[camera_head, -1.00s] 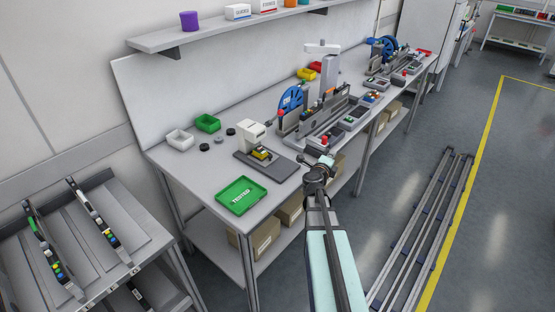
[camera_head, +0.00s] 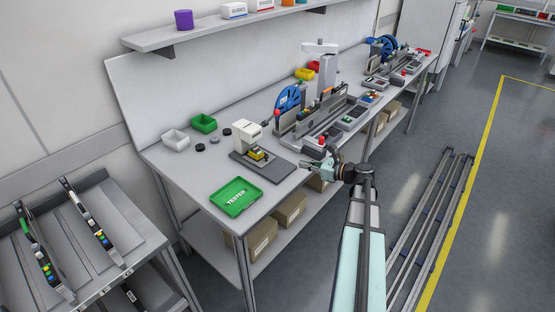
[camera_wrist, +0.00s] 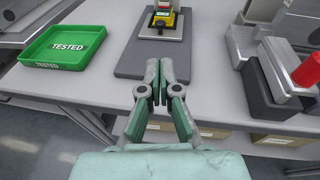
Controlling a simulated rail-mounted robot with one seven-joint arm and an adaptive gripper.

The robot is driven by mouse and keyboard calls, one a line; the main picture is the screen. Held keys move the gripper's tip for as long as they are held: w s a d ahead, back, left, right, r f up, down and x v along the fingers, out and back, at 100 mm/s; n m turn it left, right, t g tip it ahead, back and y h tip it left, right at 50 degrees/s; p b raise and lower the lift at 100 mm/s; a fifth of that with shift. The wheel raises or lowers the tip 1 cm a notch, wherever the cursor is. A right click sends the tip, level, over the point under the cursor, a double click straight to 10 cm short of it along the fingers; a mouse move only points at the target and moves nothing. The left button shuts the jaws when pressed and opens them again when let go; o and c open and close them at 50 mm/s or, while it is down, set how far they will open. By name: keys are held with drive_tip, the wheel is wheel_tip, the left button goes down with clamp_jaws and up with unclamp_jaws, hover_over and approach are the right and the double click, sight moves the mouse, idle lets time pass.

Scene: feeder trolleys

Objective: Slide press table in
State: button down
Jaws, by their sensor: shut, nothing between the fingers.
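The press (camera_head: 246,136) is a small white unit on a dark grey base plate (camera_head: 272,173), on the workbench's near half. Its table, a yellow and black piece (camera_head: 259,154), sits on the plate in front of the white head. In the wrist view the yellow table (camera_wrist: 158,20) is at the top on a light plate, with the dark base (camera_wrist: 150,61) below it. My gripper (camera_head: 304,165) is shut and empty, pointing toward the bench near the base's right end.
A green tray marked TESTED (camera_head: 236,196) lies left of the base. A grey fixture with a red button (camera_head: 322,140) stands to the right; its red button shows large in the wrist view (camera_wrist: 307,70). Boxes (camera_head: 290,210) sit on the lower shelf.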

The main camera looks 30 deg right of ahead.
drive_tip(key=p, duration=0.4)
approach(267, 156)
drive_tip(key=x, duration=0.5)
drive_tip(key=shift+f, duration=0.1)
drive_tip(key=shift+p+x, duration=0.45)
drive_tip(key=shift+x, duration=0.35)
drive_tip(key=shift+f, duration=0.1)
drive_tip(key=shift+w+a+b, duration=0.2)
drive_tip(key=shift+w, duration=0.3)
drive_tip(key=shift+w+a+b, duration=0.15)
drive_tip(key=shift+w+a, duration=0.05)
drive_tip(key=shift+w, duration=0.25)
drive_tip(key=shift+s+d, duration=0.1)
drive_tip(key=shift+s, duration=0.05)
